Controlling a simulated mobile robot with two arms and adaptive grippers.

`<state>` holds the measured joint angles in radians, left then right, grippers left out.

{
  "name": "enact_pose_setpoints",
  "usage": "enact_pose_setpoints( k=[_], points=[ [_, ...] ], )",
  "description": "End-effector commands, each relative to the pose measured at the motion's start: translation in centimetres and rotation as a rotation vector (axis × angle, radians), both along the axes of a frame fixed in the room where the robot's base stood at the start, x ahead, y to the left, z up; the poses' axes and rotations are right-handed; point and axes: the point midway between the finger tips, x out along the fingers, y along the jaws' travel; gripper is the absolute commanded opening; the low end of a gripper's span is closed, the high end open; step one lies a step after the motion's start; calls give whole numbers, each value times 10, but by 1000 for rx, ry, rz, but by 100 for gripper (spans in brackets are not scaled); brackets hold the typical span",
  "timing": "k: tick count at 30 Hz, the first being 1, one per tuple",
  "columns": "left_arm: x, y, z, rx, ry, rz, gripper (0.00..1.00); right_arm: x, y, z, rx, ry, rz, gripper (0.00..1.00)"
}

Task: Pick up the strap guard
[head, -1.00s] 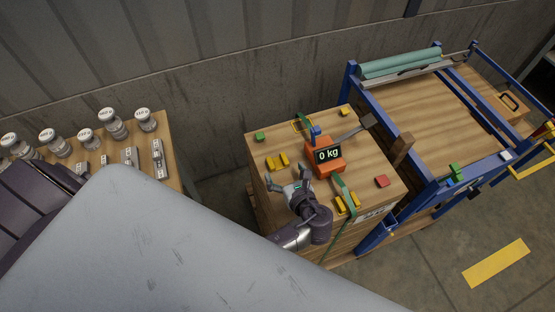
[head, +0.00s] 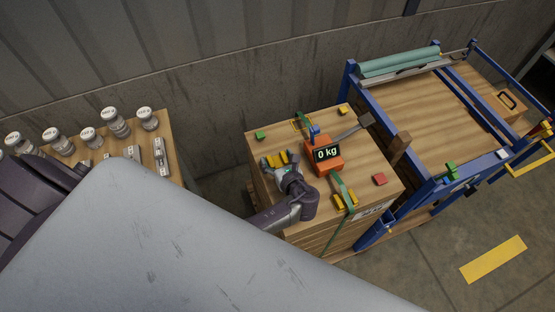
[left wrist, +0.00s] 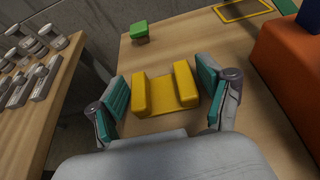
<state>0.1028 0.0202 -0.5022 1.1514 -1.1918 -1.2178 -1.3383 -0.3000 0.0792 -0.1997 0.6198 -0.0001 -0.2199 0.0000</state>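A yellow U-shaped strap guard (head: 277,158) lies on top of the wooden crate (head: 375,158), left of the orange device. In the left wrist view the same guard (left wrist: 165,92) shows two raised ends joined by a flat middle. My left gripper (head: 281,163) is over it, with its fingers spread. In the left wrist view the teal pads of the left gripper (left wrist: 167,108) stand on either side of the guard, with visible gaps. My right gripper is not in view.
An orange device (head: 325,166) reading "0 kg" stands close right of the guard. A green block (head: 260,136), red block (head: 380,179) and green strap (head: 342,186) with yellow pieces are on the crate.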

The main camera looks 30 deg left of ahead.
Motion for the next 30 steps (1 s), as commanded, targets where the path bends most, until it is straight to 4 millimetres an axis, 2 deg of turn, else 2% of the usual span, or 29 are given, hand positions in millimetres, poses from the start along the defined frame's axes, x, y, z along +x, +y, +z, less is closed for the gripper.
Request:
enact_pose_setpoints(
  k=[1,5,6,17,22,26,30],
  points=[
    [0,0,0,0,0,0,64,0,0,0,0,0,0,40],
    [0,0,0,0,0,0,42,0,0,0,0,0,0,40],
    [0,0,0,0,0,0,40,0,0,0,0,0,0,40],
    [0,0,4,0,0,0,40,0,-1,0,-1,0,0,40],
    [-1,0,18,-1,-2,0,40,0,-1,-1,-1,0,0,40],
    [0,0,42,-2,-5,1,40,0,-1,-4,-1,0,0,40],
    [-7,-35,57,-6,-3,-2,40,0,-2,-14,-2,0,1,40]
  ],
)
